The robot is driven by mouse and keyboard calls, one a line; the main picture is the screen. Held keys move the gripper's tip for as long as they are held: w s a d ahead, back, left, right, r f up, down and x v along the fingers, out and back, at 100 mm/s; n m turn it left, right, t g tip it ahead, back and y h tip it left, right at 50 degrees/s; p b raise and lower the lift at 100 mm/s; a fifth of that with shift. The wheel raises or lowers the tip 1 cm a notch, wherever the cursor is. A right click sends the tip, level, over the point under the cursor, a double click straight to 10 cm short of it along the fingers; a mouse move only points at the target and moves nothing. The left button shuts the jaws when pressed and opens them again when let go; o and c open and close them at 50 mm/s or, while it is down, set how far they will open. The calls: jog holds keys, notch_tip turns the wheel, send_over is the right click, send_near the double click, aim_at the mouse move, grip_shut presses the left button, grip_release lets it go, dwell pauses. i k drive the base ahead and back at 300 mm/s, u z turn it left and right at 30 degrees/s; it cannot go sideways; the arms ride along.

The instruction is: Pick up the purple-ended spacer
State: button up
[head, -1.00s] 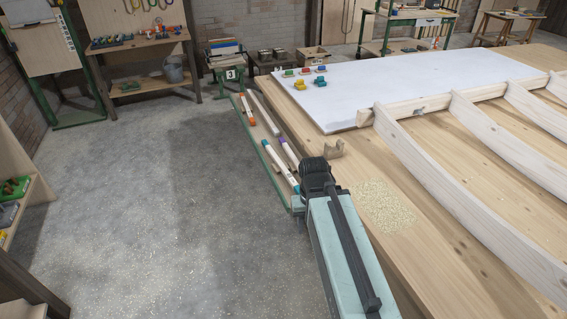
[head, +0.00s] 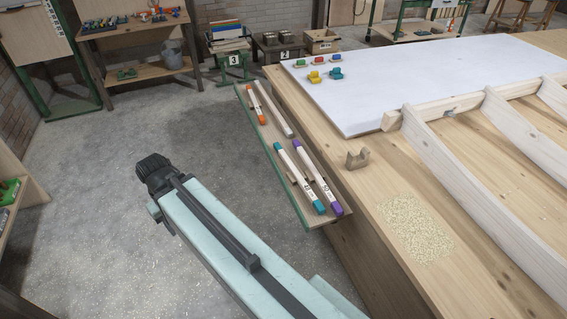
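The purple-ended spacer (head: 318,178) is a slim pale bar with a purple tip at each end. It lies slanting on a narrow wooden side shelf (head: 263,166) with a green edge, beside the large workbench. A teal-ended spacer (head: 301,180) lies close along its left side. My pale teal arm rises from the lower middle to a dark joint left of the shelf, over the floor. My gripper's fingers do not show, so their opening and contents are hidden. The purple-ended spacer is in plain view, apart from my arm in the picture.
An orange-ended spacer (head: 256,104) and a plain pale bar (head: 273,108) lie farther back on the shelf. A notched wooden block (head: 357,159) stands on the workbench (head: 374,193) near its left edge. The concrete floor (head: 100,220) left of the shelf is clear.

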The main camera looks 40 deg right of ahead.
aim_at(313, 174)
jog(key=z, duration=0.05)
jog(key=i, duration=1.2)
jog(key=z, duration=0.85)
jog(key=k, duration=0.75)
jog(key=i, duration=0.9)
jog(key=u, duration=0.1)
